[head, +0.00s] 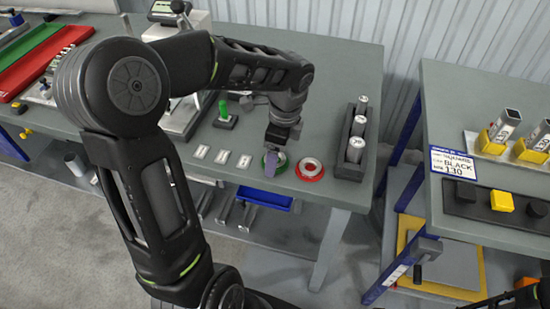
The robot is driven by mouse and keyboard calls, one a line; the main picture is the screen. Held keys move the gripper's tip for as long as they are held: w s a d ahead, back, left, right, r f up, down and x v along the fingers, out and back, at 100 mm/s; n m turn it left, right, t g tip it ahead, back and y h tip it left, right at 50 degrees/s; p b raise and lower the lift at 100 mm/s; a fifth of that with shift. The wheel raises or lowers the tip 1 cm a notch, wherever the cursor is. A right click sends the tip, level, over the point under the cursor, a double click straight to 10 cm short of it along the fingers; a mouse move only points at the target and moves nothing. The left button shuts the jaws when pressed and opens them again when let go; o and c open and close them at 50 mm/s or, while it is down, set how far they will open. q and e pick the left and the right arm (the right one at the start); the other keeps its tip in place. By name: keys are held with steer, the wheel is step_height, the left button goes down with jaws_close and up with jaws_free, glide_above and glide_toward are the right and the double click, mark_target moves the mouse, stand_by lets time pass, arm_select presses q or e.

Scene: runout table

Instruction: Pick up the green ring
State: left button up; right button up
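The green ring (282,158) lies near the front edge of the grey table, left of a red ring (318,177). My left gripper (272,162) points down over the green ring, and a purplish-grey finger covers part of it. The fingers are small and seen from above, so I cannot tell whether they are open or shut, or whether they touch the ring.
Several small white plates (221,157) lie left of the rings. A green-handled tool (225,118) stands behind them. A dark holder with cylinders (353,150) stands to the right. A blue bin (264,197) is below the table edge.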

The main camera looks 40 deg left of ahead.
arm_select(q)
steer(key=shift+c, duration=0.5)
steer(key=c, duration=1.5)
steer(key=shift+r, duration=0.1)
step_height(320, 180, up, 10)
steer(key=shift+f+b, duration=0.1)
steer(key=shift+b, duration=0.2)
